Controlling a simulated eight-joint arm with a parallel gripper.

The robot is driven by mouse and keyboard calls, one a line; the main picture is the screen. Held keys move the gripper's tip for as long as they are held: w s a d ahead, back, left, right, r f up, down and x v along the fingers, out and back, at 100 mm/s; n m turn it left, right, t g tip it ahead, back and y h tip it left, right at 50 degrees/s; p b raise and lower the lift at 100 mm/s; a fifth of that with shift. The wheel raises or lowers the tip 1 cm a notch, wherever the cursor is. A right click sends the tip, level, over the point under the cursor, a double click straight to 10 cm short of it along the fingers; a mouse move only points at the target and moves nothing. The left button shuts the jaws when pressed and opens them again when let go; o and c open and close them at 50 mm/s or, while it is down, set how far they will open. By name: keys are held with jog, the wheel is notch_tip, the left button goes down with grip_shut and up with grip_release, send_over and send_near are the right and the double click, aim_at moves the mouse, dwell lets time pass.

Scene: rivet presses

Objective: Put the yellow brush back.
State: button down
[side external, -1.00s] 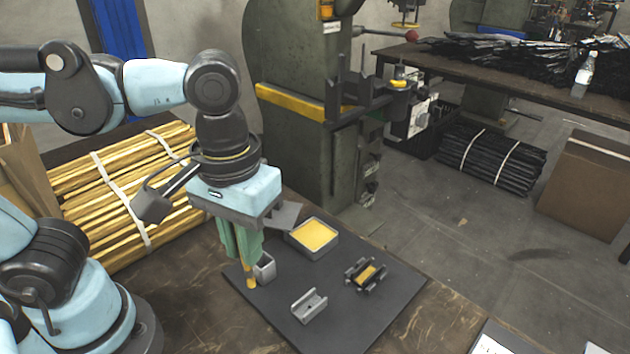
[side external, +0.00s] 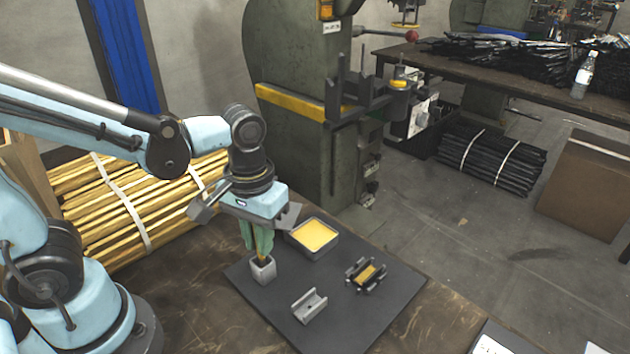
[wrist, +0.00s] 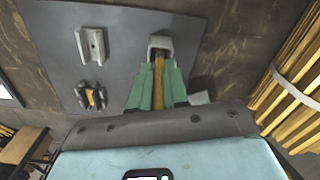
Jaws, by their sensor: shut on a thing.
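My gripper (side external: 258,240) has green fingers and is shut on the yellow brush (side external: 260,256). In the wrist view the brush (wrist: 158,85) runs between the green fingers (wrist: 157,80), its far end at a small grey square cup (wrist: 160,45). In the side view this cup (side external: 263,270) stands upright on the dark mat (side external: 330,320), directly below the fingers. The brush's lower end appears to be in the cup's mouth; how deep it sits is hidden.
A grey tray with yellow contents (side external: 313,236) is close behind the gripper. A grey channel-shaped holder (side external: 309,306) and a dark fixture with a yellow piece (side external: 366,274) stand on the mat. The green press (side external: 300,120) rises behind. The mat's front right is clear.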

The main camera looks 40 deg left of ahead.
jog(key=shift+f, duration=0.4)
jog(key=shift+f, duration=0.1)
jog(key=c, duration=1.1)
grip_release()
notch_tip(320, 180, up, 12)
jog(key=shift+f, duration=0.1)
jog(key=w+a+f+m+t, duration=0.1)
jog(key=t, duration=0.1)
jog(key=w+a+f+m+t, duration=0.1)
jog(key=a+f+t, duration=0.1)
jog(key=w+a+f+m+t, duration=0.1)
jog(key=a+f+t, duration=0.1)
jog(key=t, duration=0.1)
jog(key=shift+a+m, duration=0.25)
jog(key=shift+m, duration=0.05)
